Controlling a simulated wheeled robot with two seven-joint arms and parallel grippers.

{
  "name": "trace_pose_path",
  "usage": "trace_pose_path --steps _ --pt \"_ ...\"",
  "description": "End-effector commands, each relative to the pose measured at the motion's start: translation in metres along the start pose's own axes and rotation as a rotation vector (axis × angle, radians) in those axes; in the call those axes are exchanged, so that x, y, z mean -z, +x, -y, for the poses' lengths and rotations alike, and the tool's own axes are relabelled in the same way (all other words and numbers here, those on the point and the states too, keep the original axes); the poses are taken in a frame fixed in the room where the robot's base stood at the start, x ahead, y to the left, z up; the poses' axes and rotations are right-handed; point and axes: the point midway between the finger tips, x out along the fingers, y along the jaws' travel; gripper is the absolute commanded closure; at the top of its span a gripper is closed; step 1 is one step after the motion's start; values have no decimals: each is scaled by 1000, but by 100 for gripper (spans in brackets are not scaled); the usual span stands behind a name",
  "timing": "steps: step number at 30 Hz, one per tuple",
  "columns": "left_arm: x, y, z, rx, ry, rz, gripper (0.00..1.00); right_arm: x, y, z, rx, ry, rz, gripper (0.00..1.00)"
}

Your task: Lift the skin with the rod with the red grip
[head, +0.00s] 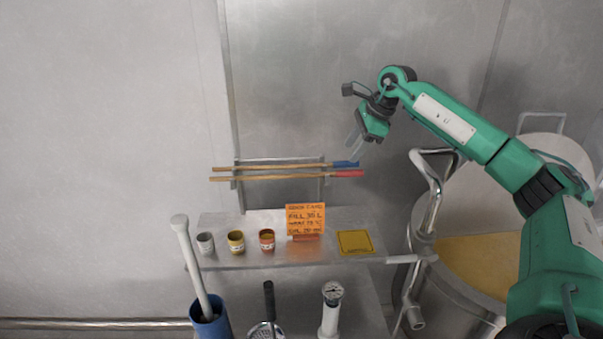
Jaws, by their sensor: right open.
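The rod with the red grip (347,173) lies level on a wall rack, its wooden shaft running left and the red grip at the right end. A second rod with a blue grip (345,164) lies just above it in the picture. My right gripper (355,148) is open and empty, close above the coloured grips and apart from the red one as far as I can tell. A large metal vat (455,298) at the right holds a yellowish surface (478,262), which may be the skin; my right arm hides part of it. My left gripper does not show.
A metal shelf (220,258) below the rack bears several small cups, an orange card (306,219) and a yellow pad (355,242). A bent pipe (432,200) rises beside the vat. Tools and a blue holder (211,325) stand lower down.

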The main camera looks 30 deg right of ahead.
Motion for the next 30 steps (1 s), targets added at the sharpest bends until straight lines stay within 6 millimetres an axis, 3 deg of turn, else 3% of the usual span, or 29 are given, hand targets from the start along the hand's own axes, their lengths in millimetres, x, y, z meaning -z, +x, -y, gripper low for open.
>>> trace_pose_path --steps 3,11,21,29,30 --pt "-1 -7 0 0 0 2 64 -1 15 0 -2 0 -1 56" --pt "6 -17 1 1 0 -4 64 -1 31 -2 -3 0 -2 56" --pt "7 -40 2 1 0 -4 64 0 72 -6 -2 0 1 56" --pt "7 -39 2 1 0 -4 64 1 76 -6 0 0 1 56" --pt "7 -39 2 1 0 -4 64 1 76 -6 0 0 1 64"
